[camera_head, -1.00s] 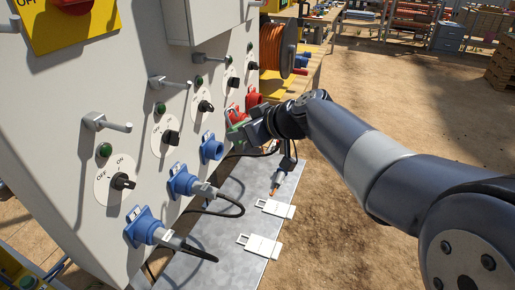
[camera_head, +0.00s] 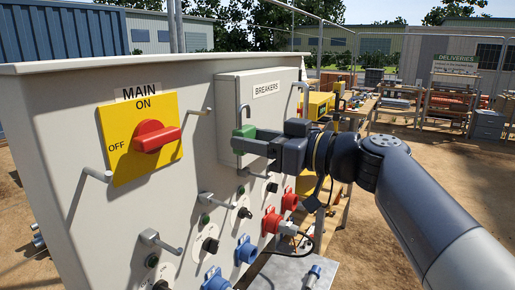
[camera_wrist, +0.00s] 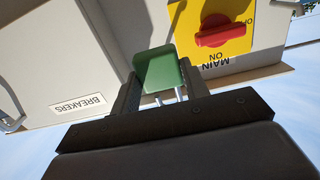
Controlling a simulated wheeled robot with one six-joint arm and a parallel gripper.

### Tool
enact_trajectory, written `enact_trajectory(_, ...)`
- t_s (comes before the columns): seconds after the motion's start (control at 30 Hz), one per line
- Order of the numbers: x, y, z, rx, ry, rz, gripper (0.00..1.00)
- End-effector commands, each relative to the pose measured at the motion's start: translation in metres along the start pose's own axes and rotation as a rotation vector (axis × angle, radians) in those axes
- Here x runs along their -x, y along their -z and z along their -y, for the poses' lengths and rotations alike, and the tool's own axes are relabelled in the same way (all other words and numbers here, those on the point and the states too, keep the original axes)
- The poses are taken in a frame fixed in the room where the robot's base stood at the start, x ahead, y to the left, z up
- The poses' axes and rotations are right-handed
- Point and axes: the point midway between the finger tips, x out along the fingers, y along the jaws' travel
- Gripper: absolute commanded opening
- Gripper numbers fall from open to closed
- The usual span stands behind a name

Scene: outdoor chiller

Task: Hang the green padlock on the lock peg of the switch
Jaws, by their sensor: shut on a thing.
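My gripper (camera_head: 262,142) is shut on the green padlock (camera_head: 244,133) and holds it in front of the breakers box. In the wrist view the padlock (camera_wrist: 158,68) sits between the two fingers, with two silver shackle bars showing beside its body. The main switch has a red knob (camera_head: 156,137) on a yellow plate (camera_head: 118,165), left of the padlock. Grey pegs stick out of the panel on either side of the plate, a left one (camera_head: 97,175) and a right one (camera_head: 199,112). The padlock is apart from both. Which one is the lock peg is not marked.
The breakers box (camera_head: 266,108) juts out behind my gripper. Below are smaller black rotary switches (camera_head: 211,244) with their own pegs (camera_head: 162,241), and blue (camera_head: 246,250) and red sockets (camera_head: 271,221). Open air lies in front of the yellow plate.

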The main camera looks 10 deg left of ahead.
Motion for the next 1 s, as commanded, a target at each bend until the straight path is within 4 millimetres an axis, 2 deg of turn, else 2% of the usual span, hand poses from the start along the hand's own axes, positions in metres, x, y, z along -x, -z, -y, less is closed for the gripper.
enact_trajectory(0.4,0.001,-0.005,0.0,0.004,-0.003,-0.002,0.02)
enact_trajectory(0.73,-0.035,-0.002,0.0,0.002,0.001,0.0,0.02)
enact_trajectory(1.0,-0.049,-0.001,0.0,0.001,-0.002,-0.001,0.02)
